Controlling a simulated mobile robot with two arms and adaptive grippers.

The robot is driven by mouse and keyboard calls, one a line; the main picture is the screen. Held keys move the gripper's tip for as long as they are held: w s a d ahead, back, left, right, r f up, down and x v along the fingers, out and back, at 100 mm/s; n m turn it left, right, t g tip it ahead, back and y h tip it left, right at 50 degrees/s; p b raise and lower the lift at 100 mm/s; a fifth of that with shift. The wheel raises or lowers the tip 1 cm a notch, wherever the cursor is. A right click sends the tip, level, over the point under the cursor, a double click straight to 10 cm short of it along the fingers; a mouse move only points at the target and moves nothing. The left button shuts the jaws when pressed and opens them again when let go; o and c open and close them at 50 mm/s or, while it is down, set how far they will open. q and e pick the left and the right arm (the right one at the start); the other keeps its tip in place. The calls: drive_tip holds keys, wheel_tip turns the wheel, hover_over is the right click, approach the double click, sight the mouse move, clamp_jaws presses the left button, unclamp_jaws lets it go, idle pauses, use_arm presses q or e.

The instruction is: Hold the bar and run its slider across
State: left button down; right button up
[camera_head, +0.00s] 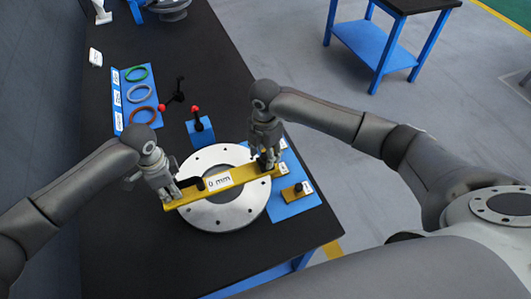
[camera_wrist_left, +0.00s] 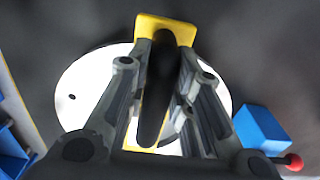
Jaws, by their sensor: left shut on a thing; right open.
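The yellow bar (camera_head: 240,175) with a "0 mm" label lies across the round metal flange (camera_head: 225,217). Its yellow end also shows in the left wrist view (camera_wrist_left: 150,27). My left gripper (camera_head: 178,192) is at the bar's left end, shut on the bar's black grip (camera_wrist_left: 160,85), which shows between the fingers in the left wrist view (camera_wrist_left: 158,100). My right gripper (camera_head: 266,158) is open at the bar's right end, around or just above a small black part (camera_head: 264,163), perhaps the slider. The fingers partly hide it, so contact is unclear.
A blue block with a red-knobbed lever (camera_head: 200,130) stands behind the flange. Coloured rings on a blue board (camera_head: 122,90) lie further back. The dark table is clear at the front left.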

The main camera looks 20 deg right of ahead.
sight(265, 155)
use_arm(q)
drive_tip(key=shift+a, duration=0.1)
use_arm(e)
wheel_tip(265, 155, up, 11)
idle(0.4)
use_arm(q)
drive_tip(key=c, duration=1.2)
unclamp_jaws()
